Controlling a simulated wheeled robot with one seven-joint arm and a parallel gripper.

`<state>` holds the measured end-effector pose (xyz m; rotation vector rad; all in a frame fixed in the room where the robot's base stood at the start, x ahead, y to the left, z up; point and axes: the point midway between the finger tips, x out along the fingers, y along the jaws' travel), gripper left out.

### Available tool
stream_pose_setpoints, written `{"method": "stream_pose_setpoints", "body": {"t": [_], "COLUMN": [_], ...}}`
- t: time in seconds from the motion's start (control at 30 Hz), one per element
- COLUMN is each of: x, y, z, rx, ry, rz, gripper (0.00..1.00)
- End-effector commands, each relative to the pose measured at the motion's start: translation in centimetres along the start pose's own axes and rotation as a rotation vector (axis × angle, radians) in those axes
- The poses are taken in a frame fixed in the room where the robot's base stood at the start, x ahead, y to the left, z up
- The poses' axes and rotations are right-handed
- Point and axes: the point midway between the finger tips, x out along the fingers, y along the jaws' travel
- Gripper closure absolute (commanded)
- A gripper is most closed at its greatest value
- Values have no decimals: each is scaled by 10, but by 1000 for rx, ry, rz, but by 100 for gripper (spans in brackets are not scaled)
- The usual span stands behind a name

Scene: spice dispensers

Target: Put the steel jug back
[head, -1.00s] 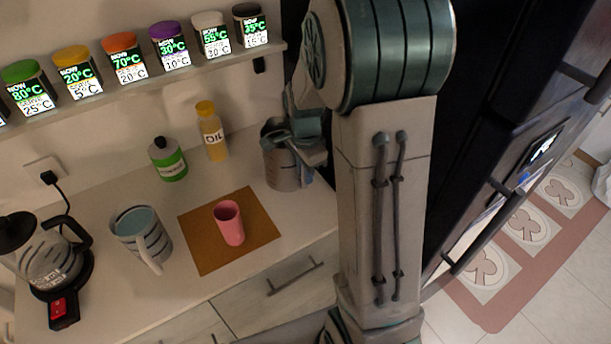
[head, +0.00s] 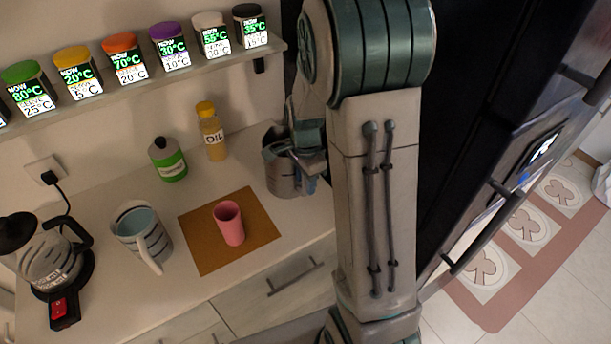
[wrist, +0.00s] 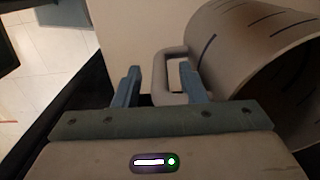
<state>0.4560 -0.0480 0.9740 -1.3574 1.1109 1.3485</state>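The steel jug (head: 284,178) is grey and stands upright at the right end of the counter, partly hidden by my gripper (head: 306,160). In the wrist view the jug (wrist: 245,55) lies on its side in the picture, at the upper right, with its mouth facing right and dark marks on its wall. Its loop handle (wrist: 161,78) shows between the two blue fingers of my gripper (wrist: 160,85). The fingers are apart, with visible gaps beside the handle bar. The right finger overlaps the handle loop; whether it touches cannot be told.
A pink cup (head: 229,225) stands on a brown mat (head: 200,250). A striped jug (head: 150,240), kettle (head: 50,265), green bottle (head: 168,165) and oil bottle (head: 213,140) stand on the counter. A shelf (head: 150,82) with several spice jars is above. A dark fridge (head: 470,130) is right.

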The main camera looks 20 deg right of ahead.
Motion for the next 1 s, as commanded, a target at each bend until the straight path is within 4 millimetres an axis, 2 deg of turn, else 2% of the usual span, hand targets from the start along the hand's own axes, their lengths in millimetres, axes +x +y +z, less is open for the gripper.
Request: {"method": "stream_pose_setpoints", "body": {"t": [0.17,0.6,0.87,1.0], "x": [-12,-100,-124,-135], "y": [-1,-1,2,16], "z": [0,0,1,10], "rx": [-1,0,-16,-134], "ry": [2,1,1,4], "rz": [-5,-5,-6,-34], "gripper": [62,62,62,62]}}
